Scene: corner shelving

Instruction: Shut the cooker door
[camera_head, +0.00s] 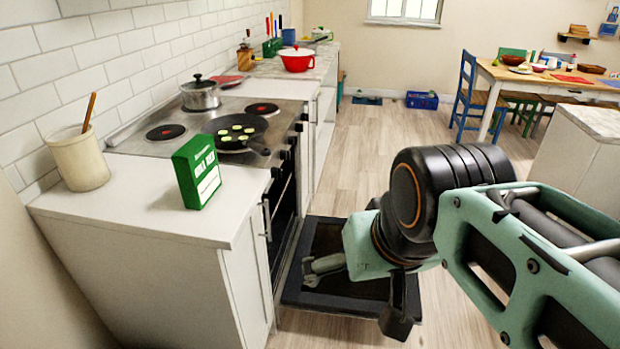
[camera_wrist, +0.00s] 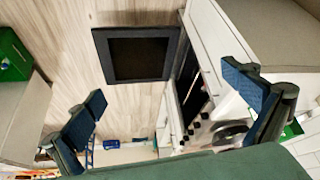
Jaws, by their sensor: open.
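The cooker (camera_head: 292,150) stands in the counter row at the left in the head view, its oven front facing right. Its door (camera_head: 328,237) is open, folded down roughly flat near the floor. My arm and gripper hide part of the door. In the wrist view the door (camera_wrist: 100,58) is a dark frame at top centre, joined to the cooker front (camera_wrist: 187,85) on its right. My gripper (camera_wrist: 168,108) is open and empty, its two blue-padded fingers wide apart. In the head view my gripper is over the door; I cannot tell whether it touches it.
A frying pan (camera_head: 233,136) with green slices and a steel pot (camera_head: 200,96) sit on the hob. A green box (camera_head: 197,170) stands on the near counter (camera_head: 140,220). A dining table (camera_head: 500,72) and blue chair (camera_head: 470,100) are at the back right. The middle floor is clear.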

